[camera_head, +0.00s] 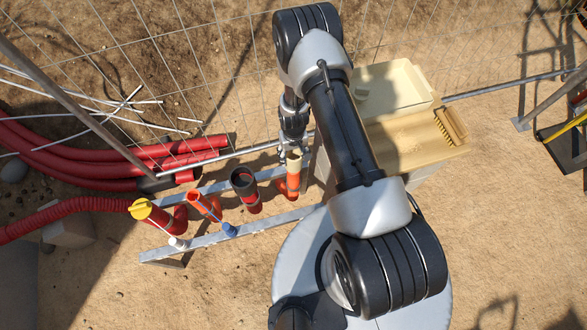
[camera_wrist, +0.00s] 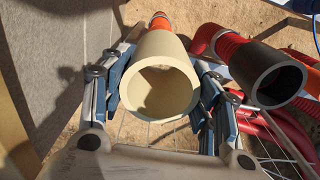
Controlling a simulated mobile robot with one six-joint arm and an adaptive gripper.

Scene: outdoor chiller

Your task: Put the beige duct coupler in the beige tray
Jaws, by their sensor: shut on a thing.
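The beige duct coupler (camera_wrist: 163,50) is a wide, open-ended tube between the two fingers of my gripper (camera_wrist: 157,95) in the wrist view. The gripper is shut on it, with a blue-padded finger on each side. An orange duct (camera_wrist: 160,20) shows directly behind the coupler; I cannot tell whether they are still joined. In the head view the coupler (camera_head: 293,156) shows just below my gripper (camera_head: 294,140), at the top of the orange duct. The beige tray (camera_head: 408,78) lies on a wooden bench top to the right, partly hidden by my arm.
A brush (camera_head: 451,125) lies on the bench top (camera_head: 405,148) near the tray. A black-ended red duct (camera_head: 245,188), an orange tube (camera_head: 204,206) and a yellow-capped one (camera_head: 148,212) stand in the metal rack (camera_head: 200,243) left of the coupler. Wire fencing runs behind.

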